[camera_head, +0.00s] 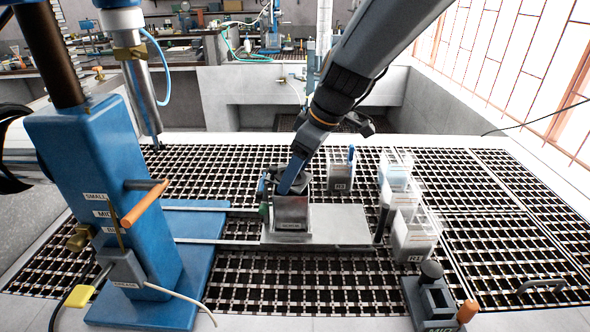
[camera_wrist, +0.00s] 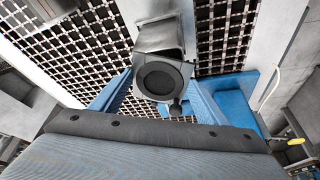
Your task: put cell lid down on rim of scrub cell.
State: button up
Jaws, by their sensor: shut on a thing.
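The scrub cell (camera_head: 291,214) is a square steel box on a flat grey plate in the middle of the grating. My gripper (camera_head: 290,184) reaches down from above with its blue fingers at the cell's top. It is shut on the dark grey cell lid (camera_head: 304,184), which is partly hidden by the fingers.
A blue machine stand (camera_head: 105,190) with an orange-handled lever rises at the left. A grey labelled container (camera_head: 340,176) stands behind the cell. White containers (camera_head: 412,238) stand at the right. A dark block with a knob (camera_head: 433,300) is front right.

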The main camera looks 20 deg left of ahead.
jog(key=shift+d+f, duration=0.1)
jog(key=shift+f, duration=0.25)
jog(key=o, duration=1.7)
jog(key=shift+o, duration=0.2)
jog(key=shift+r, duration=0.1)
